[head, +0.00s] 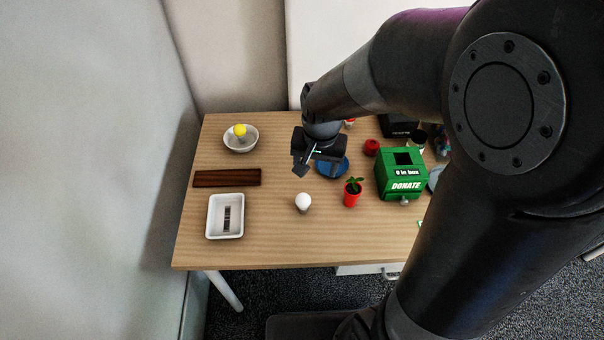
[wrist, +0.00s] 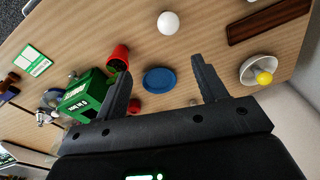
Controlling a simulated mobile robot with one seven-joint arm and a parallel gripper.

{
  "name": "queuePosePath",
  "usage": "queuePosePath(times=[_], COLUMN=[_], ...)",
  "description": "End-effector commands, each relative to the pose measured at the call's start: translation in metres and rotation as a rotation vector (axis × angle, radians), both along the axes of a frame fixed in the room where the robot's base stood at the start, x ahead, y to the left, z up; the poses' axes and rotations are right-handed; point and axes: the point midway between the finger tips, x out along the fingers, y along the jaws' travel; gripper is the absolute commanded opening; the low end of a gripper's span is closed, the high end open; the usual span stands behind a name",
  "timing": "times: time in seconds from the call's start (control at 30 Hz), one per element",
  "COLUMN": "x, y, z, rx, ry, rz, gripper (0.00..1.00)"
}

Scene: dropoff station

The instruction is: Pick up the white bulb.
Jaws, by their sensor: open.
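The white bulb (head: 303,201) stands on the wooden table, near the middle toward the front edge. In the wrist view the bulb (wrist: 168,22) is at the top, beyond the fingertips and clear of them. My gripper (head: 309,169) is above the table, behind the bulb in the head view. In the wrist view my gripper (wrist: 163,75) has its two fingers wide apart with nothing between them but a view of the blue plate (wrist: 159,79) on the table below.
A red pot with a plant (head: 352,194) stands close right of the bulb. Further right is a green donate box (head: 402,185). A white tray (head: 212,231), a dark wooden strip (head: 227,178) and a bowl (head: 240,149) with a yellow bulb (head: 240,130) are left. Table around the bulb is clear.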

Motion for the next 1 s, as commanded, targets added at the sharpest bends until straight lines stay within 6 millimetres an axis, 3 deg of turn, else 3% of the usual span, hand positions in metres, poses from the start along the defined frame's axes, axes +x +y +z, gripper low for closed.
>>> queuePosePath(times=[0.1,0.3,0.8,1.0], x=[0.007,0.012,0.012,0.012], y=[0.016,0.033,0.036,0.035], z=[-0.035,-0.072,-0.13,-0.141], rx=[-0.012,-0.027,-0.033,-0.032], ry=[0.055,0.104,0.118,0.117], rz=[-0.025,-0.059,-0.07,-0.07], gripper=[0.65,0.65,0.65,0.65])
